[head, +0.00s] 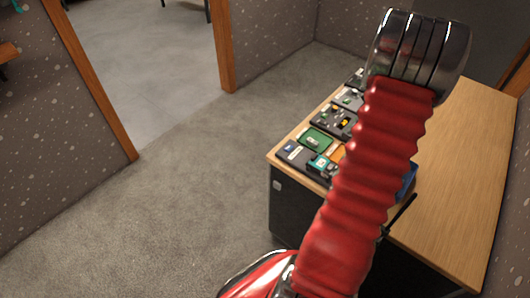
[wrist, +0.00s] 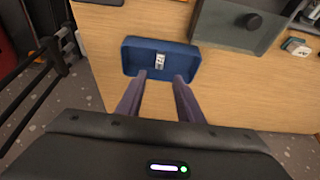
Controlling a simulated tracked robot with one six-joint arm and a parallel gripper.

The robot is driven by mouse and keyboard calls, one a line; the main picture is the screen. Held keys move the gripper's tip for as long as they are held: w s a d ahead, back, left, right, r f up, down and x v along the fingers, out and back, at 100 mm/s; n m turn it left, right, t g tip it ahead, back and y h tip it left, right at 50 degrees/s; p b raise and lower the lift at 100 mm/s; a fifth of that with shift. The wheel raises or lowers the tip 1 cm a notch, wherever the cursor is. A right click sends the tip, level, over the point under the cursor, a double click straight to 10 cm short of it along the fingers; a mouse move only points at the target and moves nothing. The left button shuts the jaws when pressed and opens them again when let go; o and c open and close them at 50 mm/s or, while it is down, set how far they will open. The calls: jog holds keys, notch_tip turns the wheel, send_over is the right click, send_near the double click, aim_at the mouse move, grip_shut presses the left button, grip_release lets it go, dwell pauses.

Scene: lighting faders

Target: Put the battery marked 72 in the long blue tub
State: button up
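The long blue tub (wrist: 132,60) lies on the wooden desk in the wrist view; a sliver of blue, likely the same tub, shows behind my arm in the head view (head: 408,181). A small whitish battery (wrist: 159,61) with a dark marking is inside the tub, near its middle; the marking is too small to read. My gripper (wrist: 160,77) is open, its two fingers apart with tips at the tub's near side. The battery shows between and just beyond the tips, and nothing is held. In the head view my arm hides the gripper.
A grey open box (wrist: 240,25) stands right of the tub, and a small white and teal item (wrist: 297,47) lies farther right. Several dark panels with small parts (head: 318,140) line the desk's left edge. The desk's right part (head: 470,170) is clear.

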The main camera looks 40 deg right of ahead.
jog(key=w+a+r+n+t+h, duration=0.1)
jog(key=w+a+r+n, duration=0.45)
jog(key=a, duration=0.25)
jog(key=w+a+r+n+t, duration=0.2)
jog(key=w+a+r+n, duration=0.3)
jog(key=a, duration=0.4)
jog(key=w+a+r+n+t+h, duration=0.1)
jog(key=w+a+r+n, duration=0.3)
jog(key=w+a, duration=0.35)
jog(key=s+a+r+n+t+y, duration=0.1)
jog(key=s+a+n+t, duration=0.1)
jog(key=a+n, duration=0.7)
jog(key=s+a+r+n+t+y, duration=0.2)
jog(key=a+n, duration=0.8)
jog(key=a, duration=1.1)
jog(key=shift+s+a+r+t, duration=0.15)
jog(key=shift+s+r+t, duration=0.05)
jog(key=shift+s+t, duration=0.65)
jog(key=shift+w, duration=0.15)
